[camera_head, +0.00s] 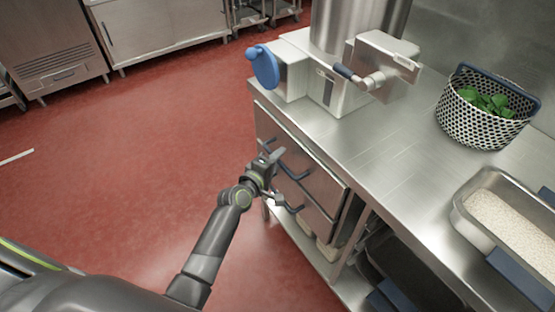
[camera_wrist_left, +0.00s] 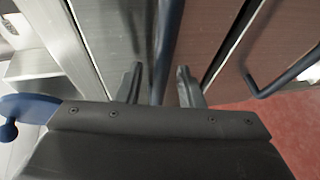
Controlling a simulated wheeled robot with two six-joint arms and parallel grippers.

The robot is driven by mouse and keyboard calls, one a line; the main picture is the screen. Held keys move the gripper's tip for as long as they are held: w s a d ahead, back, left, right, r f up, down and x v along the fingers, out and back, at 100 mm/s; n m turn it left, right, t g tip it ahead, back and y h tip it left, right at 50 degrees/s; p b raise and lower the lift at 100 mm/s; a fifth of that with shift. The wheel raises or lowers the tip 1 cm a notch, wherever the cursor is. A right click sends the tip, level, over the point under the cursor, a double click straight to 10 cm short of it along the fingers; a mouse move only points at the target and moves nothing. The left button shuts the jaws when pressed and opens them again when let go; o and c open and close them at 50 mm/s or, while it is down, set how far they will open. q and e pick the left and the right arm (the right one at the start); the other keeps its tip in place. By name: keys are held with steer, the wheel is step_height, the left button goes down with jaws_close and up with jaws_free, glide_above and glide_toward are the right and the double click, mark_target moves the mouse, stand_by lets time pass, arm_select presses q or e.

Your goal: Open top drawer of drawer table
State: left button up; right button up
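The drawer table has a metal top drawer (camera_head: 322,183) below the steel counter. The drawer looks shut. Its dark blue bar handle (camera_head: 296,175) is partly hidden by my left gripper (camera_head: 270,157). In the left wrist view the top drawer's handle (camera_wrist_left: 166,45) runs between the two fingers of my left gripper (camera_wrist_left: 158,78). The fingers stand apart with gaps at the bar, so the gripper is open around it. A lower drawer with its own blue handle (camera_wrist_left: 285,82) shows to the right in that view. My right gripper is not in view.
On the counter (camera_head: 385,150) stand a steel mixing machine (camera_head: 325,90) with a blue knob (camera_head: 264,67), a patterned basket (camera_head: 478,122) of green leaves and a steel pan (camera_head: 480,227) of white grains. Red floor (camera_head: 150,150) lies clear left of the drawers.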

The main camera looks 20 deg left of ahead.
arm_select(q)
steer(key=shift+w, duration=0.15)
jaws_close()
stand_by(0.4)
